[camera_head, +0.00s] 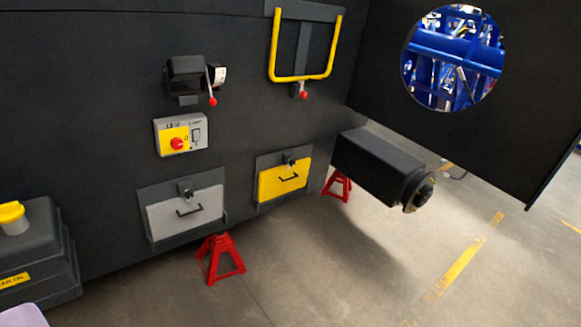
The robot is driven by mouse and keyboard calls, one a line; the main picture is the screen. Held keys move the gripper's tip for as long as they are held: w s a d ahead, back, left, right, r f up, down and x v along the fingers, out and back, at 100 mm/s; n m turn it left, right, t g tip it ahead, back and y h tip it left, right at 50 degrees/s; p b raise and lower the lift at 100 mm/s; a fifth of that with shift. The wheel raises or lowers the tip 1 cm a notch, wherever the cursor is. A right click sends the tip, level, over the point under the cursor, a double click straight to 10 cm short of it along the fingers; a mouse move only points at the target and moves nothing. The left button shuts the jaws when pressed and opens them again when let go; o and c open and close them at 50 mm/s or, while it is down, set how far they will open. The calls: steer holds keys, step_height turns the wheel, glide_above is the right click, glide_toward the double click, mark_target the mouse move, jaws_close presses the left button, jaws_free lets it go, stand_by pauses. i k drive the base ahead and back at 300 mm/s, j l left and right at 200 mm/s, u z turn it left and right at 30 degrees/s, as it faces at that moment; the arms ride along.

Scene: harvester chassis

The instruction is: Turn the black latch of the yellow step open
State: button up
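A yellow U-shaped tube frame (301,79), which looks like a step, hangs on the dark chassis wall at the upper middle. A small latch with a red knob (303,94) sits at its lower bar. Below it is a yellow panel (272,184) with a black handle and a small dark latch (289,158) at its top edge. I cannot tell for sure which of the two is the step. The yellow panel looks flat against its frame. My gripper is not in view, and nothing touches either latch.
A grey panel (163,224) with its own latch, a switch box (180,136) and a red-knobbed lever unit (186,75) are on the wall to the left. A black axle (372,164) juts out at right. Red stands (220,262) are below. A dark tank (38,245) stands at left. Front floor is clear.

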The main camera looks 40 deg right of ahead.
mark_target(292, 162)
steer(key=z, duration=0.55)
steer(key=i+l+z, duration=0.15)
steer(key=i+z, duration=0.35)
steer(key=i+j+z, duration=0.1)
steer(key=i+z, duration=0.4)
steer(key=i+j, duration=0.15)
steer(key=i, duration=0.3)
steer(key=i+j+z, duration=0.1)
steer(key=i, duration=0.3)
steer(key=i+j, duration=0.2)
steer(key=i, duration=0.25)
steer(key=i+j+z, duration=0.1)
steer(key=i, duration=0.3)
